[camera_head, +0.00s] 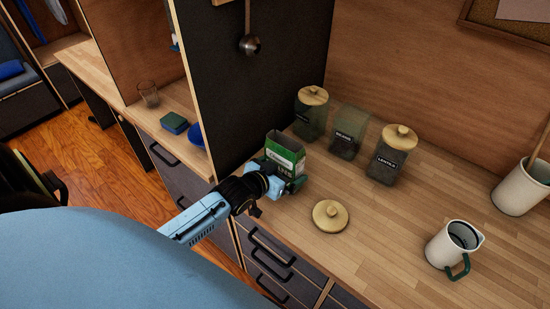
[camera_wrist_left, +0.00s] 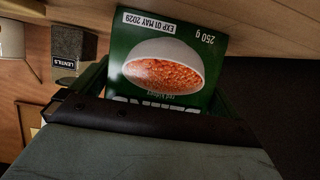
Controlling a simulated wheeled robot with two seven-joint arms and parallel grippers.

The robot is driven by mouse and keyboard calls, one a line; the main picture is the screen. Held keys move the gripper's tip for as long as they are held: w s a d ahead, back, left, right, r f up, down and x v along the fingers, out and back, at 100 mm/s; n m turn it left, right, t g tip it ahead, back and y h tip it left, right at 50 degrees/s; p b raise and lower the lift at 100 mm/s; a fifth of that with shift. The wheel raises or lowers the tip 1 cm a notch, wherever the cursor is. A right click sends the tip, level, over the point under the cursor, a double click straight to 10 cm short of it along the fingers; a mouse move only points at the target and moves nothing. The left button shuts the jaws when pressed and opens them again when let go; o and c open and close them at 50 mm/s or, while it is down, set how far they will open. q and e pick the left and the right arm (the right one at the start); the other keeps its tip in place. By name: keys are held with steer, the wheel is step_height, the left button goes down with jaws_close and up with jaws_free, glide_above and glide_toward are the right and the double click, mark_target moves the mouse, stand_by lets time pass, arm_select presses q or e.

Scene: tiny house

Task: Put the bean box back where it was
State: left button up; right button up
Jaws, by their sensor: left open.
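The bean box (camera_head: 286,152), a green and white carton with an open top, stands upright on the wooden counter beside the dark partition. In the left wrist view the box (camera_wrist_left: 165,62) fills the middle, showing a bowl of beans, "250 g" and an expiry date. My left gripper (camera_head: 284,180) is low at the box, with its fingers open on either side of it. In the wrist view the gripper (camera_wrist_left: 165,100) has the box between its fingers; whether they touch it is hidden. A lidless clear jar labelled BEANS (camera_head: 347,138) stands behind. My right gripper is out of view.
A lidded jar (camera_head: 309,116) and the LENTILS jar (camera_head: 389,160) flank the bean jar. A loose round wooden lid (camera_head: 330,216) lies in front. A white pitcher (camera_head: 450,248) and a utensil crock (camera_head: 518,188) stand right. The counter's front middle is clear.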

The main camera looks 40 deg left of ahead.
arm_select(q)
steer(key=d+v, duration=0.1)
steer(key=v, duration=1.1)
steer(key=shift+a+p, duration=0.3)
steer(key=shift+a, duration=0.15)
